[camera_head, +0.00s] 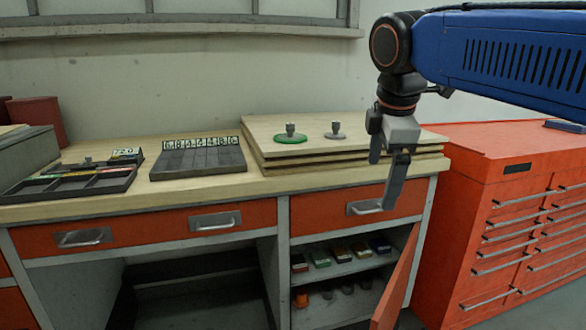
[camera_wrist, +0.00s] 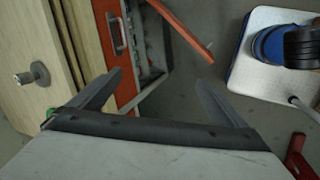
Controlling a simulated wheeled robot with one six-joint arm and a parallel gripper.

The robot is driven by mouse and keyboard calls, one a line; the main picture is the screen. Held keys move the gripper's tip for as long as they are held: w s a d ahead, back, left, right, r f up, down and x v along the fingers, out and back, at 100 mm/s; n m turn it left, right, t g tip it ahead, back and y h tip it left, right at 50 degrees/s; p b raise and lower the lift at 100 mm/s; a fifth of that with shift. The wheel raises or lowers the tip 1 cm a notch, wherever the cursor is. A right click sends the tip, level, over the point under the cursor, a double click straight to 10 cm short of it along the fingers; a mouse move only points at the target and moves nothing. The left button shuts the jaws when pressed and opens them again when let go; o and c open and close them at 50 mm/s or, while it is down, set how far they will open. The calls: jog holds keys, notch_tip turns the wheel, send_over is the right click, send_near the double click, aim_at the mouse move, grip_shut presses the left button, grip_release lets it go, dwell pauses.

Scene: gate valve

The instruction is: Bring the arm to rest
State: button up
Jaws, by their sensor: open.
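My gripper (camera_head: 388,178) hangs from my blue arm at the right of the head view, fingers pointing down, in front of the right end of the workbench (camera_head: 120,205). It is open and nothing shows between its fingers. In the wrist view my gripper (camera_wrist: 160,88) has its two fingers spread apart, with the grey floor between them. A green disc with a grey knob (camera_head: 290,134) and a grey disc with a knob (camera_head: 335,131) sit on stacked boards (camera_head: 350,152) left of my gripper. The grey knob piece also shows in the wrist view (camera_wrist: 38,74).
A cabinet door (camera_head: 397,285) stands open below my gripper, before shelves with small coloured items (camera_head: 340,253). A red tool chest (camera_head: 520,220) stands at the right. A divided tray (camera_head: 85,178) and a grey block with number tiles (camera_head: 197,158) lie on the bench.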

jog(key=s+d+f+m, duration=0.3)
jog(key=s+f+m, duration=0.3)
jog(key=f, duration=0.3)
jog(key=s+d+f+m, duration=0.4)
jog(key=s+f+m, duration=0.1)
jog(key=f, duration=0.3)
jog(key=s+d+f+m, duration=0.4)
jog(key=s+f+m, duration=0.2)
jog(key=f, duration=0.3)
jog(key=shift+s+f+m+t+y, duration=0.3)
jog(key=shift+s, duration=0.15)
